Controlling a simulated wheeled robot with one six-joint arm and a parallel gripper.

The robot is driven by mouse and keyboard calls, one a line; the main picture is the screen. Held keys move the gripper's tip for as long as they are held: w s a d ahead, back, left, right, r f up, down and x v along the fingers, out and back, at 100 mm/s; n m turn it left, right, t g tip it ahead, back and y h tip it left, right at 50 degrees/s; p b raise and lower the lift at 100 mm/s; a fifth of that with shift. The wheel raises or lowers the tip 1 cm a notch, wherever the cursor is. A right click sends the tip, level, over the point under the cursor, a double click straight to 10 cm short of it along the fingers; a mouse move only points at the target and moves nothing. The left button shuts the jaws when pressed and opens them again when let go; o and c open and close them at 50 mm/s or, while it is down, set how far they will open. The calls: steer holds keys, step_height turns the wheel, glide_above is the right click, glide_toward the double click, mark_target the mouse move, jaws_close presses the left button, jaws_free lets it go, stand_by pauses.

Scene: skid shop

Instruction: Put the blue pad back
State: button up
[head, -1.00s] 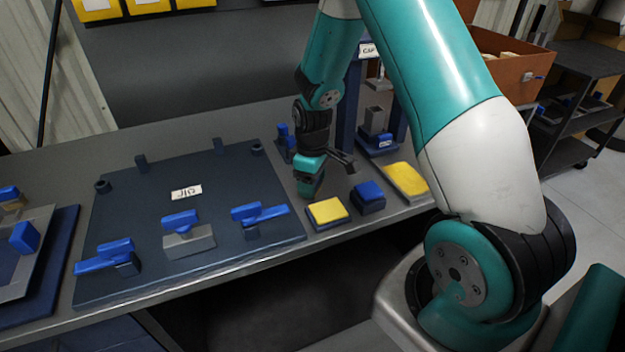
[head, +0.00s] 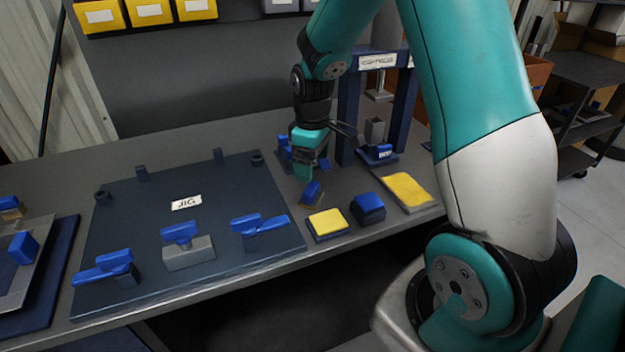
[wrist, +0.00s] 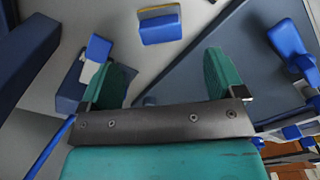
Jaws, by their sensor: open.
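My gripper (head: 309,170) is open and empty above the bench, to the right of the jig plate. In the wrist view its two teal fingers (wrist: 165,78) stand wide apart. A small blue block (head: 312,192) sits on the bench just below the fingers, apart from them; a blue block with a tan edge, seemingly the same one, shows beyond the fingertips in the wrist view (wrist: 160,26). A squarer blue block (head: 368,207), dark at its sides, sits nearer the bench's front edge. I cannot tell for certain which is the blue pad.
The jig plate (head: 210,218) carries several blue-handled clamps. A yellow-topped block (head: 327,223) and a yellow pad (head: 407,190) lie along the front edge. A press frame (head: 350,120) stands right behind my gripper. Bare bench (head: 200,130) lies behind the plate.

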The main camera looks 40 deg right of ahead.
mark_target(311, 189)
steer(key=s+a+r+y, duration=0.2)
steer(key=s+a+r, duration=0.5)
steer(key=a+r, duration=0.4)
steer(key=s+a+r+y+p, duration=0.1)
steer(key=s+a+r, duration=0.2)
steer(key=s+a, duration=0.2)
steer(key=s+a+r+n+y+p, duration=0.1)
steer(key=s+a+r, duration=0.2)
steer(key=s+a, duration=0.3)
steer(key=shift+s+a+p, duration=0.3)
steer(key=shift+s, duration=1.7)
